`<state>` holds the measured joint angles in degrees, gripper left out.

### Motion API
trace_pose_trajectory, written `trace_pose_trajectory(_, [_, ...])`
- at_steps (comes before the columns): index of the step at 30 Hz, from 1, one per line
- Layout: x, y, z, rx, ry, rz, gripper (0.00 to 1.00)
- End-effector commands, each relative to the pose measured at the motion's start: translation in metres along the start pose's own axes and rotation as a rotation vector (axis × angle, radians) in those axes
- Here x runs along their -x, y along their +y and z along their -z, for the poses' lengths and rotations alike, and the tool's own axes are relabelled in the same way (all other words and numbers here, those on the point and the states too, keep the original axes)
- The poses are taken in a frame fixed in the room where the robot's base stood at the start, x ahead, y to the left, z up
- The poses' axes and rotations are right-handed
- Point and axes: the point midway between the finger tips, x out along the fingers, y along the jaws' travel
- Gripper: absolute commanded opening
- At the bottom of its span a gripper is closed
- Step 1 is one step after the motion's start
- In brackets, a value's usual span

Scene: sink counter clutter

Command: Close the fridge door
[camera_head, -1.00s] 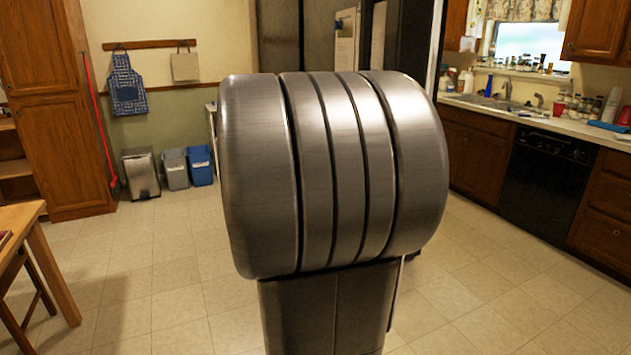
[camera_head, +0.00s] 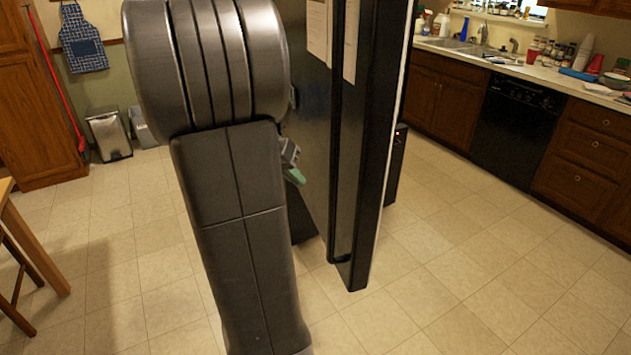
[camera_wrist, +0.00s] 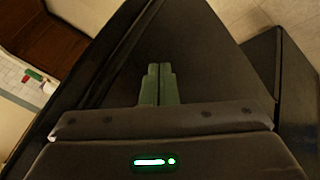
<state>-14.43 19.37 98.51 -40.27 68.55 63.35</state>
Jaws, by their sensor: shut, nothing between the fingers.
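The black fridge door (camera_head: 375,170) stands swung open in the head view, its narrow edge toward me and a pale strip along its right side. A dark upright bar, which looks like its handle, runs down its left side. My gripper (camera_head: 292,172) is partly hidden behind my arm, left of the door, on the side of the dark face with papers. In the wrist view my gripper (camera_wrist: 158,84) has its two greenish fingers together and empty, pointing at a dark panel (camera_wrist: 205,60). I cannot tell whether they touch it.
A counter with a sink (camera_head: 470,45) and dark dishwasher (camera_head: 535,120) stand at the right. A trash bin (camera_head: 108,135) stands at the back left, and a wooden table (camera_head: 25,240) at the left edge. The tiled floor (camera_head: 450,290) right of the door is clear.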

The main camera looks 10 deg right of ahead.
Motion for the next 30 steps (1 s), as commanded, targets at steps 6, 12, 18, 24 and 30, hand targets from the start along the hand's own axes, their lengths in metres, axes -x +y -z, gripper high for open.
trace_pose_trajectory(6, [-0.027,0.020,0.001,-0.002,-0.003,-0.002,0.00])
trace_pose_trajectory(12, [-0.036,0.034,0.000,0.001,0.000,0.000,0.00])
trace_pose_trajectory(18, [-0.037,0.035,0.000,0.002,0.000,0.001,0.00])
trace_pose_trajectory(24, [-0.037,0.035,0.000,0.001,0.000,0.001,0.00])
trace_pose_trajectory(30, [-0.041,0.041,0.002,0.007,0.004,0.004,0.00])
